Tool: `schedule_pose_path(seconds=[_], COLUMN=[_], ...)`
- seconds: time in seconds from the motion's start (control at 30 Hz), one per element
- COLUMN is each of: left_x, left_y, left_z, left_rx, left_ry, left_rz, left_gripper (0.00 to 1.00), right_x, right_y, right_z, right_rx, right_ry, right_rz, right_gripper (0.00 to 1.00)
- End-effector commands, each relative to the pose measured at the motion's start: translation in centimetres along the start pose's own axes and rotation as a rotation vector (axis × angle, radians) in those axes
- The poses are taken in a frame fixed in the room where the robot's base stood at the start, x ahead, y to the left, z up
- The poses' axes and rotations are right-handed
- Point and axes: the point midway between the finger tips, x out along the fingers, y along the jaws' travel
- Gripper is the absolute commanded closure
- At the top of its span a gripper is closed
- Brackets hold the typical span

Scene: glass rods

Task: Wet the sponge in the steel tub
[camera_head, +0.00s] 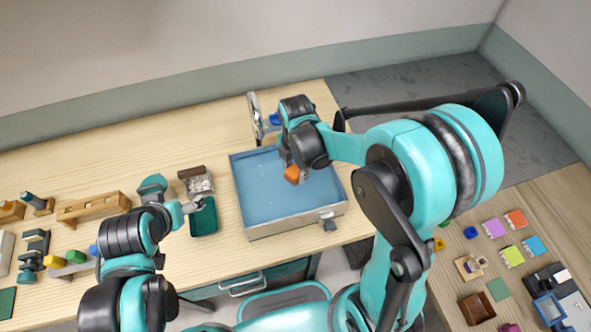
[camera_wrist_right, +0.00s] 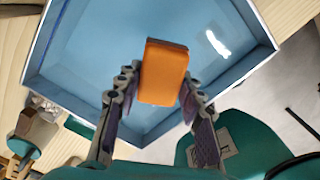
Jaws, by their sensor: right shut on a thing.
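The orange sponge (camera_head: 292,174) is over the steel tub (camera_head: 296,227), which holds blue water. My right gripper (camera_head: 298,162) is shut on the sponge. In the right wrist view the sponge (camera_wrist_right: 163,72) sits between the two fingers of the right gripper (camera_wrist_right: 158,88), with the tub's blue inside (camera_wrist_right: 90,45) behind it. I cannot tell whether the sponge touches the water. My left gripper (camera_head: 196,205) is left of the tub, near a dark green box; its fingers are too small to read.
A faucet (camera_head: 254,118) stands at the tub's back edge. The green box (camera_head: 204,222) and a container of clear pieces (camera_head: 199,183) are left of the tub. A wooden rack (camera_head: 92,207) is farther left. Coloured tiles (camera_head: 513,256) lie on the right-hand table.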

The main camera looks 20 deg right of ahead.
Motion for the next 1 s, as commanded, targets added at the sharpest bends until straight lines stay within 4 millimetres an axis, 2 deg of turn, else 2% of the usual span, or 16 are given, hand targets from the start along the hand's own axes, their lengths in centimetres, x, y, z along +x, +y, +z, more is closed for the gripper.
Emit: schedule_pose_path(seconds=[0.37,0.77,1.0], left_x=[-0.1,-3.0,-3.0], left_y=[0.0,0.0,0.0], left_z=[-0.1,-2.1,-2.1], left_rx=[0.0,0.0,0.0], left_ry=[0.0,0.0,0.0], left_rz=[0.0,0.0,0.0], left_gripper=[0.2,0.2,0.2], right_x=[-0.2,-4.8,-5.0], right_y=[0.0,0.0,0.0], right_z=[0.0,0.0,0.0], right_rx=[0.0,0.0,0.0], right_ry=[0.0,0.0,0.0], right_rz=[0.0,0.0,0.0], right_gripper=[0.82,0.82,0.82])
